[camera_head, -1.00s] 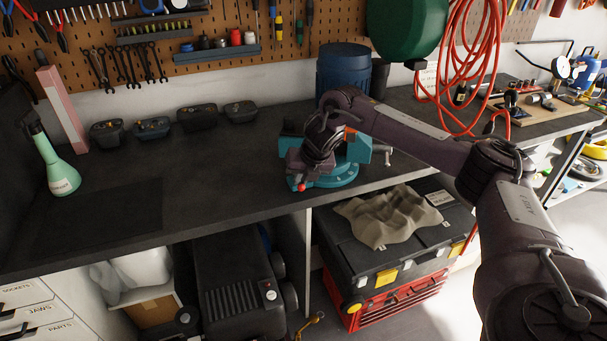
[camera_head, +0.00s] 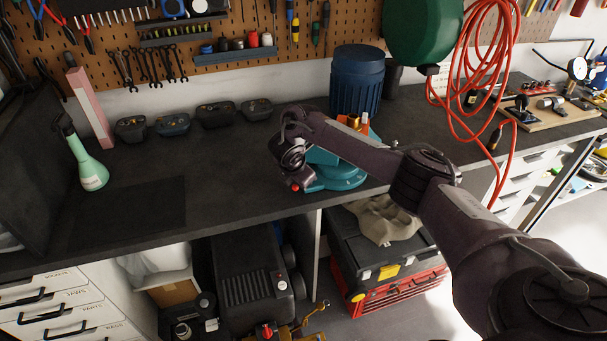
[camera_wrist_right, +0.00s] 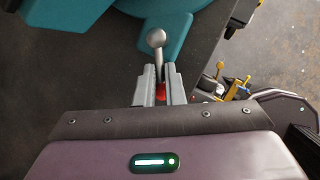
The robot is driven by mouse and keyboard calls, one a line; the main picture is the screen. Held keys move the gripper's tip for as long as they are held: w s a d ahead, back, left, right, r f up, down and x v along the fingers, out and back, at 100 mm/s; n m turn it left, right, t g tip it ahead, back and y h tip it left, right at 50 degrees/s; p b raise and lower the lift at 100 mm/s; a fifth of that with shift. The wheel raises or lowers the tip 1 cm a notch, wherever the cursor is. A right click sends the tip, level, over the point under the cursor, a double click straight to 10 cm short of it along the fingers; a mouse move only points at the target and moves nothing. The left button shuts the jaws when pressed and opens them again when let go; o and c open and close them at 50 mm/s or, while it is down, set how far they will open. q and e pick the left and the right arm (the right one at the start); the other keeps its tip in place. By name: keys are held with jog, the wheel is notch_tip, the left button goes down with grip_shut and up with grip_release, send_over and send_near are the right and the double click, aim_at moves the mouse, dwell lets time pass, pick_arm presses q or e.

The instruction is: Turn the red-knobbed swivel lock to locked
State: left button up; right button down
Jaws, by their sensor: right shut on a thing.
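The teal vise (camera_head: 340,178) stands on the front of the dark bench, partly hidden by my right arm in the head view. The red knob (camera_head: 295,188) of its swivel lock shows at the left front of the vise base, just below my right gripper (camera_head: 297,182). In the right wrist view, my right gripper (camera_wrist_right: 160,88) is shut on the red knob (camera_wrist_right: 161,92), of which only a little shows between the grey fingers. A ball-ended metal bar (camera_wrist_right: 156,39) lies just beyond the fingertips, by the teal body (camera_wrist_right: 110,30). My left gripper is not in view.
A blue barrel (camera_head: 357,85) stands behind the vise. Small dark bins (camera_head: 215,114) and a green spray bottle (camera_head: 90,165) are to the left. A red toolbox (camera_head: 400,290) is below the bench.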

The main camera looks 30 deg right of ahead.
jog(key=shift+w+a+m+g+h, duration=0.15)
jog(key=shift+w+m+g+h, duration=0.2)
jog(key=shift+m, duration=0.65)
jog(key=shift+w+m, duration=0.25)
jog(key=shift+m, duration=0.15)
jog(key=shift+w+m+g+b, duration=0.45)
jog(key=shift+m+g, duration=0.2)
jog(key=shift+m, duration=0.45)
jog(key=shift+w+m+h, duration=0.1)
jog(key=shift+m+h, duration=0.15)
jog(key=shift+m, duration=0.15)
jog(key=c, duration=1.5)
grip_release()
jog(key=v, duration=0.7)
jog(key=shift+w+a+r, duration=0.1)
jog(key=shift+r, duration=0.3)
